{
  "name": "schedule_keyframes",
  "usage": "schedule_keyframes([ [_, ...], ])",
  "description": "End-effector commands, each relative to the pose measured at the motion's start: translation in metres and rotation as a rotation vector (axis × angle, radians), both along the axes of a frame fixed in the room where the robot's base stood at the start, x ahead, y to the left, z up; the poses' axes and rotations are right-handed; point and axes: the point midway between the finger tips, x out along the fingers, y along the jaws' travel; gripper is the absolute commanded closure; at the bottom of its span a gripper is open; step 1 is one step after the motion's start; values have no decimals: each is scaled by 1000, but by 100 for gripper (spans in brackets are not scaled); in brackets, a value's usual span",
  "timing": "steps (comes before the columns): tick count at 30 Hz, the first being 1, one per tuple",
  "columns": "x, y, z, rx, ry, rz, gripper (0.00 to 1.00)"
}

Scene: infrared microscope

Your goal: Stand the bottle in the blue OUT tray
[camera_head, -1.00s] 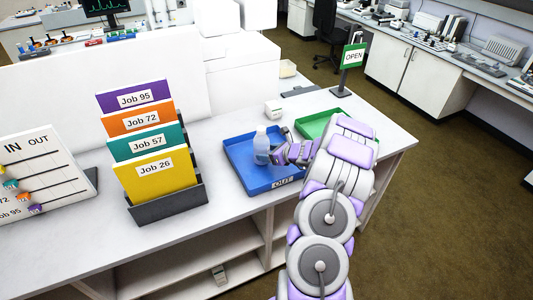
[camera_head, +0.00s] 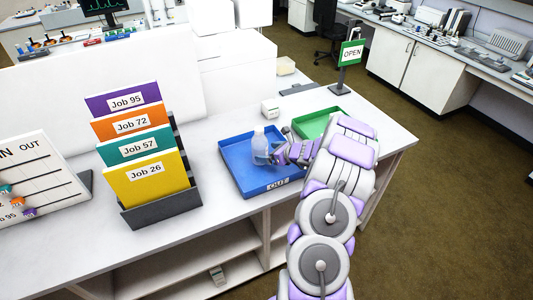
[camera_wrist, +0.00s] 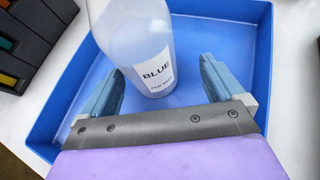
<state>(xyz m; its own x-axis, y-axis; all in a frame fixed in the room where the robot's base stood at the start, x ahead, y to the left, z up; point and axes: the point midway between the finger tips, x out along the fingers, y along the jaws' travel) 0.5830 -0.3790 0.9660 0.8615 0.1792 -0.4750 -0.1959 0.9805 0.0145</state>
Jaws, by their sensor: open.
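The bottle (camera_head: 260,146) is translucent and pale, and stands upright inside the blue OUT tray (camera_head: 238,172). In the wrist view the bottle (camera_wrist: 130,35) carries a white label reading "BLUE", and its base rests on the floor of the blue tray (camera_wrist: 245,25). My gripper (camera_head: 275,153) reaches in from the right, low over the tray. In the wrist view my gripper (camera_wrist: 163,82) is open, with one finger on each side of the bottle's lower part and a visible gap at the right finger. Whether the left finger touches the bottle is hard to tell.
A green tray (camera_head: 303,128) lies right behind the blue tray. A rack (camera_head: 165,208) of coloured job folders stands to the left, with an IN/OUT board (camera_head: 40,175) further left. A green OPEN sign (camera_head: 351,53) stands at the back right.

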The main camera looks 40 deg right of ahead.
Motion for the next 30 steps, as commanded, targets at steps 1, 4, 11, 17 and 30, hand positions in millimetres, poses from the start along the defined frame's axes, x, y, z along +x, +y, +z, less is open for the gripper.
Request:
schedule_keyframes([
  [1,-1,1,5,-2,-1,0,6],
  [4,-13,2,14,-6,-3,-1,6],
  [11,-54,-2,41,-7,-7,-1,6],
  [17,-85,-17,52,-3,-1,-3,6],
  [30,-97,-2,70,-26,-8,41,6],
])
